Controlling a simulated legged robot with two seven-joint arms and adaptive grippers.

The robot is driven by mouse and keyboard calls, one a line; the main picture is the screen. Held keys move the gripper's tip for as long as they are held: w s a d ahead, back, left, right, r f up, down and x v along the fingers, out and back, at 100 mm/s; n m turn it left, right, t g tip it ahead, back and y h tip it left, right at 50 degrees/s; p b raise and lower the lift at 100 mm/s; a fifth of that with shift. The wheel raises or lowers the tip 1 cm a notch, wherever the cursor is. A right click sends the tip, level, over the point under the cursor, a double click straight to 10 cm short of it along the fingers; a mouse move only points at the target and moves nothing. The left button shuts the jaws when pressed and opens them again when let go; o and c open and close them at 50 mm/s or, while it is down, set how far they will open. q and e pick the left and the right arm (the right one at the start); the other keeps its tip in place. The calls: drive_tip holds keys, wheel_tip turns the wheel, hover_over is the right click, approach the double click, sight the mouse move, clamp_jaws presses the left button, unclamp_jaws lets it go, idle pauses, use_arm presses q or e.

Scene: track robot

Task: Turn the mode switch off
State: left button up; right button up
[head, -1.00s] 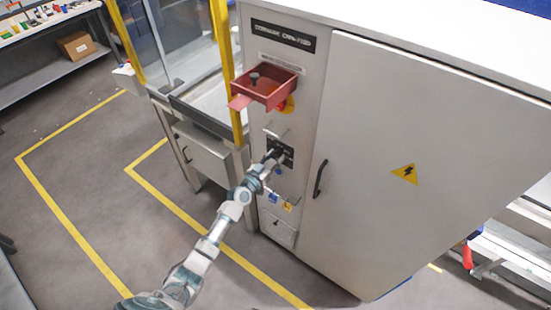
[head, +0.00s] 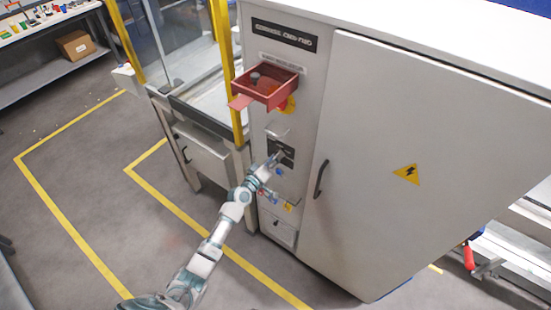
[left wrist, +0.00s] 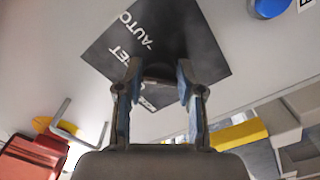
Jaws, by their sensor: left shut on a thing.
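The mode switch's black plate (head: 289,150) is on the narrow left panel of the grey cabinet, below the red box. In the left wrist view the plate (left wrist: 185,35) appears tilted, with white lettering that includes "AUTO". My left gripper (head: 277,158) reaches it from the lower left. In the left wrist view its two fingers (left wrist: 158,75) stand on either side of the switch knob at the plate, shut on it. The knob is mostly hidden, so its exact setting cannot be read. My right gripper is not in view.
The open red box (head: 268,86) juts out above the switch. A blue button (left wrist: 270,6) is close to the plate. The cabinet door handle (head: 320,179) is to the right. A yellow post (head: 223,60) and guard frame stand left. Floor in front is clear.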

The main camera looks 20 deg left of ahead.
use_arm(q)
drive_tip(key=shift+s+f+n+p, duration=0.1)
drive_tip(key=shift+n+p, duration=0.1)
drive_tip(key=shift+n, duration=1.4)
drive_tip(key=shift+w+f+n+p, duration=0.15)
drive_tip(key=shift+n+p, duration=0.1)
drive_tip(key=shift+n, duration=1.35)
drive_tip(key=shift+s+f+n+p, duration=0.1)
drive_tip(key=shift+s+n+p, duration=0.1)
drive_tip(key=shift+n, duration=1.4)
drive_tip(key=shift+d, duration=0.1)
drive_tip(key=o, duration=1)
drive_tip(key=shift+o, duration=0.5)
drive_tip(key=shift+r, duration=0.15)
